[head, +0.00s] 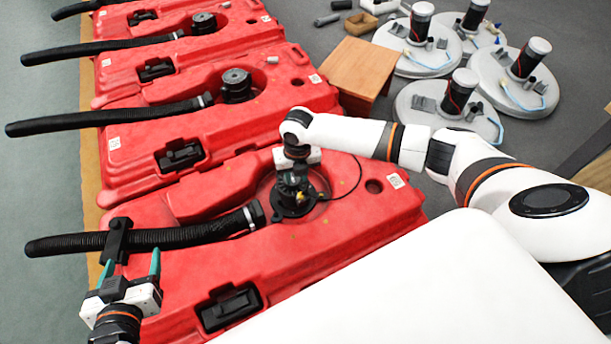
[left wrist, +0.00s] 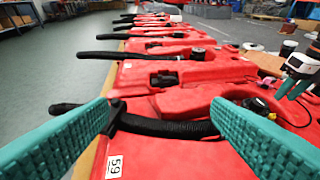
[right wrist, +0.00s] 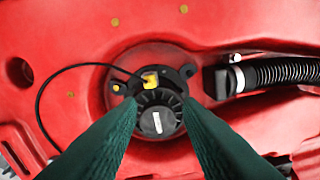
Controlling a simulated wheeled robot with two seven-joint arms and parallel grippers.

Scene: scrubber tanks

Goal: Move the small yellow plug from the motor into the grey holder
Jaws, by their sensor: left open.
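The small yellow plug (right wrist: 151,78) sits at the edge of the dark round motor (right wrist: 158,115) on the nearest red tank, with a thin black cable running left from it. In the head view the motor (head: 292,196) is partly hidden by my right gripper (head: 292,178). The right gripper's green fingers (right wrist: 163,103) are apart, with the motor's cap showing between them; contact cannot be told. My left gripper (head: 131,265) is open and empty beside the black hose at the tank's left end. I cannot clearly make out the grey holder.
A black ribbed hose (head: 180,238) with a dark bracket (head: 117,240) lies along the near tank. More red tanks (head: 215,90) stand behind. A wooden box (head: 360,68) and several white round covers (head: 420,50) are on the floor at right.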

